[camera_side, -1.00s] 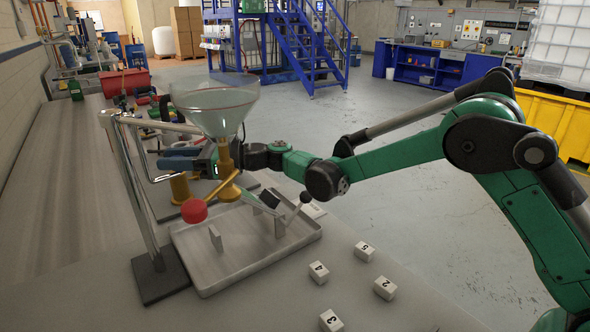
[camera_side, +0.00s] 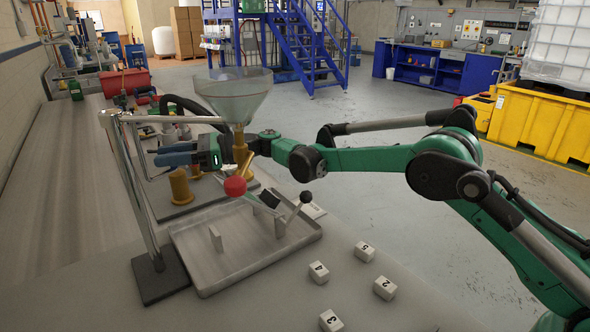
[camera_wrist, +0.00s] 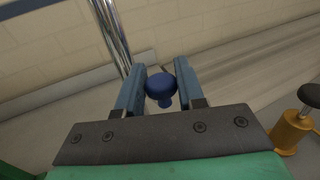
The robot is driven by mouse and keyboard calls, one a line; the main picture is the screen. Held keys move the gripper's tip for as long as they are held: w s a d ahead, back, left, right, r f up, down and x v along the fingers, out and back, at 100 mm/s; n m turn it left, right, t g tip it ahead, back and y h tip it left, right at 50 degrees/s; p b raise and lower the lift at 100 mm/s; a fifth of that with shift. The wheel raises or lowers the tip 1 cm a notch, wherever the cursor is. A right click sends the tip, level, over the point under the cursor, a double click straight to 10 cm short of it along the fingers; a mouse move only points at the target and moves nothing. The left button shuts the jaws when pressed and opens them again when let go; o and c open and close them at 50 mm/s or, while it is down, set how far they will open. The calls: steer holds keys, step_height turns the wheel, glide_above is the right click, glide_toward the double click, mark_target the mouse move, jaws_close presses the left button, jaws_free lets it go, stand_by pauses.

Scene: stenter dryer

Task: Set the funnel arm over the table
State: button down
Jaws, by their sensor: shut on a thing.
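The clear glass funnel (camera_side: 233,98) with a brass body (camera_side: 240,150) hangs on a horizontal bar (camera_side: 170,119) from a chrome post (camera_side: 137,185) on a dark base (camera_side: 160,276). A lever with a red ball (camera_side: 235,186) sits below the funnel, near the rear edge of the grey tray (camera_side: 255,265). My gripper (camera_side: 172,155) is left of the brass body. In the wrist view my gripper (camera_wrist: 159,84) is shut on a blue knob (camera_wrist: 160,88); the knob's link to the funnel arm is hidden. The post also shows there (camera_wrist: 110,35).
A plate (camera_side: 180,207) with brass cylinders (camera_side: 180,185) lies behind the tray. Several numbered white blocks (camera_side: 385,288) lie at front right. A red bin (camera_side: 124,81) and bench clutter stand farther back.

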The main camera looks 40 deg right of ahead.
steer(key=shift+w+a+n+g+y, duration=0.1)
steer(key=shift+w+n+g+y, duration=0.2)
steer(key=shift+w+n+g, duration=0.45)
steer(key=shift+s+g, duration=0.35)
steer(key=shift+g, duration=0.2)
steer(key=c, duration=0.6)
jaws_free()
steer(key=shift+o, duration=0.2)
steer(key=shift+v, duration=2.75)
